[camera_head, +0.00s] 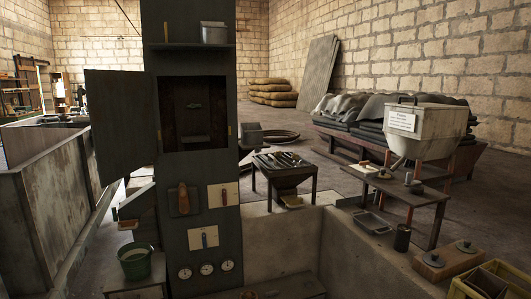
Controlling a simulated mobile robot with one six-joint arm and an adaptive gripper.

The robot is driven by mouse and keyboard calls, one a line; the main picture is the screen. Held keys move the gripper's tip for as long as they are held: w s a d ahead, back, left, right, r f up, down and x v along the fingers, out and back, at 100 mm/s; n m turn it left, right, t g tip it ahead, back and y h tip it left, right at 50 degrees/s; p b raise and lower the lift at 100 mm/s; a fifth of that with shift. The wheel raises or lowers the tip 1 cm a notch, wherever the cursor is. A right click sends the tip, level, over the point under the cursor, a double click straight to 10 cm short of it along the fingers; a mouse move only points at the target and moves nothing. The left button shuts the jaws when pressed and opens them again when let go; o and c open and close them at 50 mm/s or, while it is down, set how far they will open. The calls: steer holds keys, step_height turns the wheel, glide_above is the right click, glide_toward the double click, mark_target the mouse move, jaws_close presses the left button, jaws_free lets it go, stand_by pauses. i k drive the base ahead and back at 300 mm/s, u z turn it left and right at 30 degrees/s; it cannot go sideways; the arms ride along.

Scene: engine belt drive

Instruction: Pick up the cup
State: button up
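A small dark cylinder (402,237) that looks like a cup stands upright on the pale ledge at the right, in front of the small table. A smaller dark round piece (416,187) sits on that table; I cannot tell whether it is also a cup. My gripper is not in view.
A tall dark cabinet (200,260) with an open door (117,125) fills the centre left. A green bucket (134,262) stands at its foot. A small table (392,185), a hopper (425,125), a metal tray (372,223) and a wooden block (448,262) surround the cylinder closely.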

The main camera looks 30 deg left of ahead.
mark_target(251, 133)
steer(key=u, duration=1.35)
